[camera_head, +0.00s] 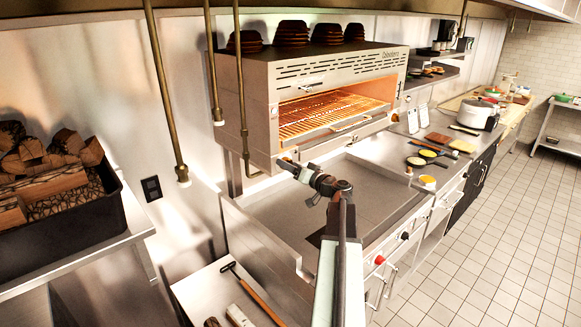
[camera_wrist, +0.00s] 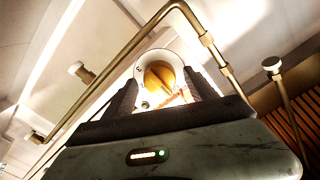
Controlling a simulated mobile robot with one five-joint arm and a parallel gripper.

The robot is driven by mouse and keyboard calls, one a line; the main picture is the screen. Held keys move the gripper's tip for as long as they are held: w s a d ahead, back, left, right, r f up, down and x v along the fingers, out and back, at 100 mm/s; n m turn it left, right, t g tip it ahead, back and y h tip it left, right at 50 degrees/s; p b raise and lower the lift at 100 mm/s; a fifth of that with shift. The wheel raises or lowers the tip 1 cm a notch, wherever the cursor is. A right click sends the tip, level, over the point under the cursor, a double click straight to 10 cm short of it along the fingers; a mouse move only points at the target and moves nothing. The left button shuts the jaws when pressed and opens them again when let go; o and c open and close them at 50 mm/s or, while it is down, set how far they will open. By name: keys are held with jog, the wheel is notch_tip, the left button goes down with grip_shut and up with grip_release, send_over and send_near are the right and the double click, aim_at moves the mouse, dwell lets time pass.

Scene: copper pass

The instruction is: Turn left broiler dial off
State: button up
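The broiler (camera_head: 258,105) is a steel box with an open front, and its grate (camera_head: 330,112) glows orange. In the wrist view, a yellow-orange dial (camera_wrist: 158,78) sits on a pale round plate with small markings; its setting is too small to read. My gripper (camera_head: 281,162) is at the broiler's lower left front corner and covers the dial there in the head view. In the wrist view my gripper's two dark fingers (camera_wrist: 161,95) stand apart on either side of the dial, with visible gaps. I cannot tell whether either finger touches it.
Brass pipes (camera_head: 241,80) hang left of and in front of the broiler. A flat griddle (camera_head: 275,205) lies below it. Bowls (camera_head: 293,33) stand on top. Small pans (camera_head: 428,153) sit right, and a firewood bin (camera_head: 75,215) stands left. The tiled floor is clear.

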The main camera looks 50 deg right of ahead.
jog(key=s, duration=0.8)
jog(key=shift+a, duration=0.25)
jog(key=shift+w, duration=0.1)
jog(key=w+a+f+n+g+y+b, duration=0.1)
jog(key=w+a+f+n+g+y, duration=0.15)
jog(key=a+f, duration=0.6)
jog(key=w+a+f+n+g+y+b, duration=0.1)
jog(key=w+a+f+g+y+b, duration=0.2)
jog(key=a, duration=1)
jog(key=w+a+f+n+g+y, duration=0.1)
jog(key=w+a+f+g+y, duration=0.15)
jog(key=w+a+f, duration=0.6)
jog(key=s+a+f+g+h+b, duration=0.1)
jog(key=s+a+f+g+h, duration=0.1)
jog(key=a, duration=0.6)
jog(key=s+a+f+n+g+h+b, duration=0.1)
jog(key=s+a+f+g+h, duration=0.1)
jog(key=s+a+f+g, duration=0.2)
jog(key=s+a+f+n+g+h+b, duration=0.1)
jog(key=s+a+f+g, duration=0.3)
jog(key=s+a, duration=0.4)
jog(key=a+f+h, duration=0.1)
jog(key=a, duration=0.3)
jog(key=shift+s+a+h, duration=0.2)
jog(key=shift+a+h, duration=0.1)
jog(key=shift+h, duration=0.1)
